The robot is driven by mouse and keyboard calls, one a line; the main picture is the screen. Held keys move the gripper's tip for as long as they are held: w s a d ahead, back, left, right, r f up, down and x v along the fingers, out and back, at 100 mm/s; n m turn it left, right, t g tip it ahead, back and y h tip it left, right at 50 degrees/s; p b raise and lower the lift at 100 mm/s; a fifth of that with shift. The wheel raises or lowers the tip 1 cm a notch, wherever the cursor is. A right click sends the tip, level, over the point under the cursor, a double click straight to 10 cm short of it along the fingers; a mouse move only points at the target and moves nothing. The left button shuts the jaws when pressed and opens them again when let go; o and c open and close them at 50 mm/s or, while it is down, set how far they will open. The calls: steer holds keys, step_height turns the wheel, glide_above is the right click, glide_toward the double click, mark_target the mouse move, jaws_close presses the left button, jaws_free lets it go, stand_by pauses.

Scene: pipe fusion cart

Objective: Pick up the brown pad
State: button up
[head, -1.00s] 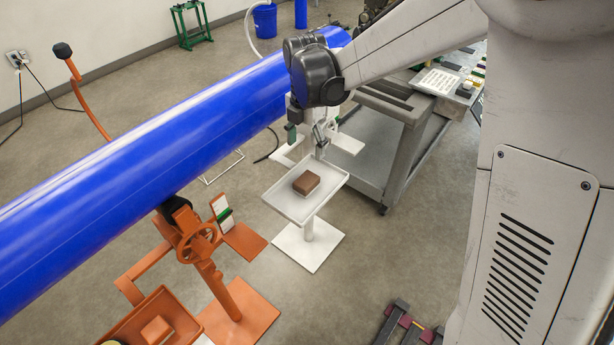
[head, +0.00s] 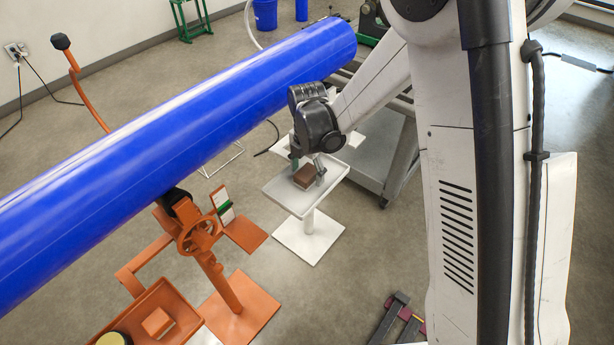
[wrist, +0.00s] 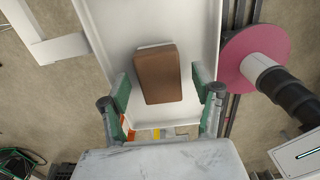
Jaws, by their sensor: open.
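The brown pad (head: 305,177) lies on the white tray (head: 283,194) of a stand in the middle of the head view. In the wrist view the brown pad (wrist: 159,75) is a rounded block with a pale edge at its far end, on the white tray (wrist: 108,22). My gripper (wrist: 166,88) is open, with one green-padded finger on each side of the pad's near end. Gaps show between both fingers and the pad. In the head view my gripper (head: 307,166) is at the tray, partly covering the pad. Its height above the tray is hard to tell.
A long blue pipe (head: 180,140) runs diagonally just left of my gripper. An orange stand (head: 212,262) with an orange tray (head: 120,325) holding another block (head: 158,322) is at the lower left. A grey cart (head: 398,160) stands behind the white tray.

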mark_target(307, 172)
steer(key=shift+f, duration=0.3)
steer(key=shift+c, duration=0.5)
steer(key=c, duration=1.1)
steer(key=shift+r, duration=0.2)
steer(key=shift+c, duration=0.2)
steer(key=shift+r, duration=0.6)
step_height(307, 172, up, 3)
steer(key=shift+f, duration=0.1)
steer(key=s+a+r, duration=0.6)
steer(key=s+a, duration=0.2)
steer(key=shift+s+r, duration=0.3)
steer(key=shift+r, duration=0.05)
